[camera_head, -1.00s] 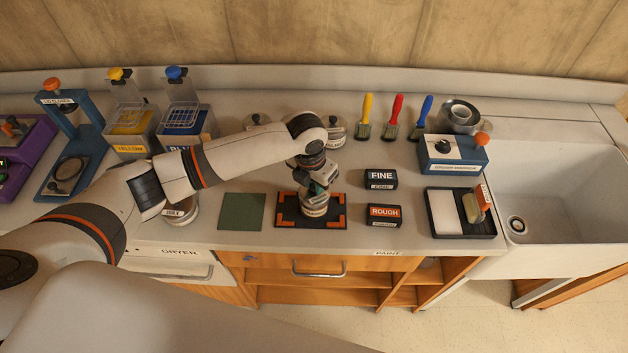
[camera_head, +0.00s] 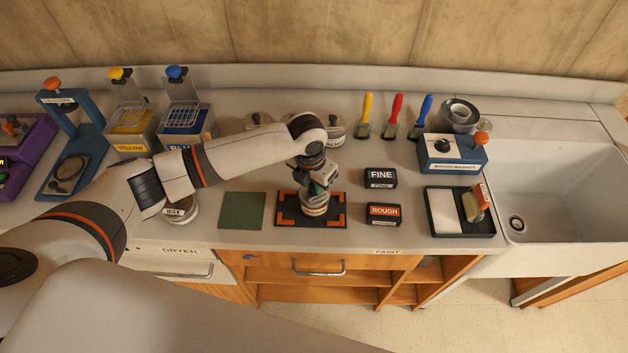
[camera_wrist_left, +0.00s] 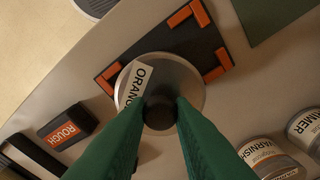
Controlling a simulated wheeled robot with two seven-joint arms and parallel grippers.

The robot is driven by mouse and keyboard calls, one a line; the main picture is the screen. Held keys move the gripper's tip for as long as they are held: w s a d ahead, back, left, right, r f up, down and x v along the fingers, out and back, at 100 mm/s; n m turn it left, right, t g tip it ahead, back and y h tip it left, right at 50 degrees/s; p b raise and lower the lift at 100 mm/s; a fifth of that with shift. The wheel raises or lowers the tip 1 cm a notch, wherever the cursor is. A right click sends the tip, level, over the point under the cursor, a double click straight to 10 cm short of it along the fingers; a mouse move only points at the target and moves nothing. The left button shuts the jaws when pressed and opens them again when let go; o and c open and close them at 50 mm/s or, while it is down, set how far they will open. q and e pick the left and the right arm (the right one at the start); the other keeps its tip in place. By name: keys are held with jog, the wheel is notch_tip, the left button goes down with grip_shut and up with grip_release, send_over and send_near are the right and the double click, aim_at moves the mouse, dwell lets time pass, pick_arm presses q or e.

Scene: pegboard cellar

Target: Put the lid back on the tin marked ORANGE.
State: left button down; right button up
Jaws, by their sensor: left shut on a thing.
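The tin marked ORANGE (camera_head: 315,209) stands on a black mat with orange corner marks (camera_head: 285,218). In the left wrist view a round grey lid (camera_wrist_left: 186,82) with a dark knob (camera_wrist_left: 159,113) lies over the tin's place, and the white ORANGE label (camera_wrist_left: 134,84) shows at its edge. My left gripper (camera_head: 317,190) is directly above the tin. Its green fingers (camera_wrist_left: 160,112) are shut on the lid's knob. Whether the lid is fully seated on the rim cannot be told, as the gripper hides much of it. My right gripper is not in view.
A green square (camera_head: 242,211) lies left of the mat. FINE (camera_head: 380,178) and ROUGH (camera_head: 383,214) blocks stand to its right. Behind my arm are more tins (camera_head: 336,132). A WAX tin (camera_head: 182,212) is partly hidden by my arm. A sink (camera_head: 565,195) is far right.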

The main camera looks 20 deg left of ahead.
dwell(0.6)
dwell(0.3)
pick_arm(q)
jog(key=c, duration=0.7)
grip_release()
jog(key=shift+p, duration=0.3)
jog(key=shift+r+p, duration=1.15)
jog(key=shift+r, duration=0.1)
jog(key=shift+r+p, duration=0.3)
jog(key=shift+r, duration=1.95)
grip_shut()
